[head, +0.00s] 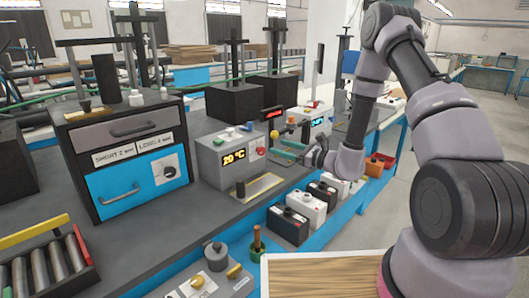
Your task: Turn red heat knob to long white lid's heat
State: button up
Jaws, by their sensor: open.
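A grey heater box (210,165) stands mid-bench with an amber display (234,158) reading 20 °C. A small red knob (258,153) sits on its front, right of the display. My gripper (308,154) is open, in the air to the right of the heater box and apart from the red knob. It looks empty, though its fingers are small in view. Several box-shaped batteries stand in a row below it, among them a black one (287,226) and a white one (306,209). I cannot tell which lid is the long white one.
A cabinet (88,155) with a blue drawer, SHORT and LONG labels and a white dial panel (168,172) stands at left. A second device with a blue display (319,121) is behind my gripper. A roller tray (45,270) and a wooden board (320,275) are in front.

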aim_at(263, 151)
notch_tip(263, 151, down, 6)
jog(key=w+d+f+m+t+h, duration=0.1)
jog(key=w+d+m+t+h, duration=0.1)
jog(key=m+t, duration=0.1)
jog(key=x, duration=1)
jog(key=shift+w+a, duration=0.25)
jog(key=shift+a, duration=0.05)
grip_shut()
